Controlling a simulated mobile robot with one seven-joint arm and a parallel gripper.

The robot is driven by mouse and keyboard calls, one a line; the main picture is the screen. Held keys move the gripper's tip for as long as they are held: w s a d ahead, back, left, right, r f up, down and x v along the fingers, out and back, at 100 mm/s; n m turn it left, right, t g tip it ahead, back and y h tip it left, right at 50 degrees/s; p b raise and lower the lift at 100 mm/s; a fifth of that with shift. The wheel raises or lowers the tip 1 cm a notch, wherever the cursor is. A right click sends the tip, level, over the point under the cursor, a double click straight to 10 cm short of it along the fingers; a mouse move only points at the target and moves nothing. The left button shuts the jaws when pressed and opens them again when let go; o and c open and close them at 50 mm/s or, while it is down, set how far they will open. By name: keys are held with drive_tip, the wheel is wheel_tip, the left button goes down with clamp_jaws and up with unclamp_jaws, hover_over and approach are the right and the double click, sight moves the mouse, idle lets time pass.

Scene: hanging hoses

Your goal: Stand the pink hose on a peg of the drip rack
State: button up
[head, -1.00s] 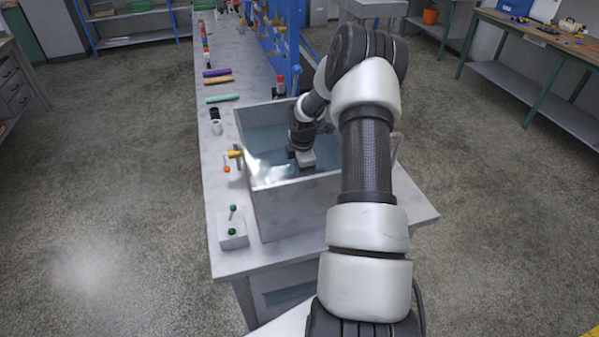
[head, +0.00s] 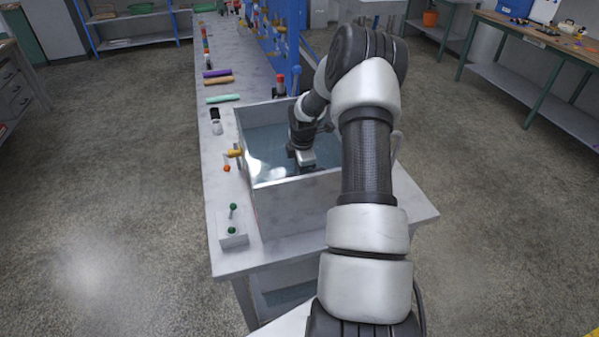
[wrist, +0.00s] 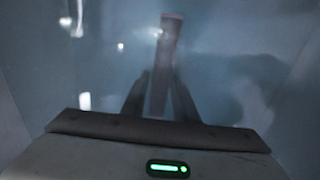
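A dull pinkish hose (wrist: 168,45) shows dimly in the wrist view, running lengthwise between the two dark fingers of my gripper (wrist: 161,85). The fingers lie close on either side of it; I cannot tell whether they touch it. In the head view my gripper (head: 304,160) reaches down into a grey metal tank (head: 290,205) of water, and the hose is hidden there. A blue rack (head: 290,35) with small yellow parts stands on the bench behind the tank; its separate pegs are hard to make out.
Purple, orange and mint-green rolls (head: 222,99) lie on the bench left of the rack. A yellow tap-like part (head: 235,153) sits at the tank's left wall. The tank walls surround my gripper.

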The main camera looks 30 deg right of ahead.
drive_tip(key=shift+s+a+f, duration=0.15)
drive_tip(key=shift+s+f, duration=0.35)
drive_tip(key=shift+f, duration=0.2)
drive_tip(key=shift+w+r+p, duration=0.1)
drive_tip(key=shift+r+p, duration=0.35)
drive_tip(key=shift+r, duration=0.5)
drive_tip(key=v, duration=1.1)
drive_tip(key=shift+w+r, duration=0.2)
drive_tip(key=shift+r, duration=0.15)
